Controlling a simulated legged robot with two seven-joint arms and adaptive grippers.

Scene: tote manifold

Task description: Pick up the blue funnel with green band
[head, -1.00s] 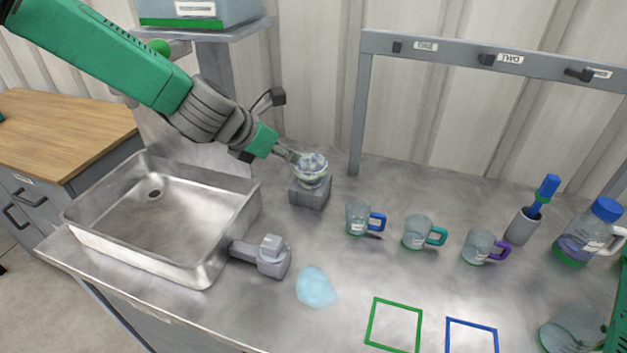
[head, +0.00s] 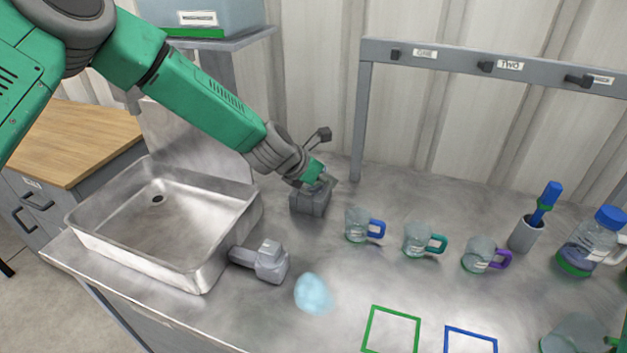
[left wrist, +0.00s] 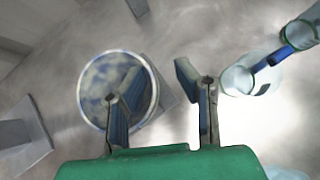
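In the head view the gripper hides this vessel. I cannot tell whether it is the funnel.
Mugs with blue (head: 376,229), teal (head: 438,244) and purple (head: 503,259) handles stand mid-counter. A metal sink (head: 90,228) is at left. A pale blue patch (head: 314,294) and green (head: 391,309) and blue outlines are in front. A hook rail (head: 440,52) spans behind.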

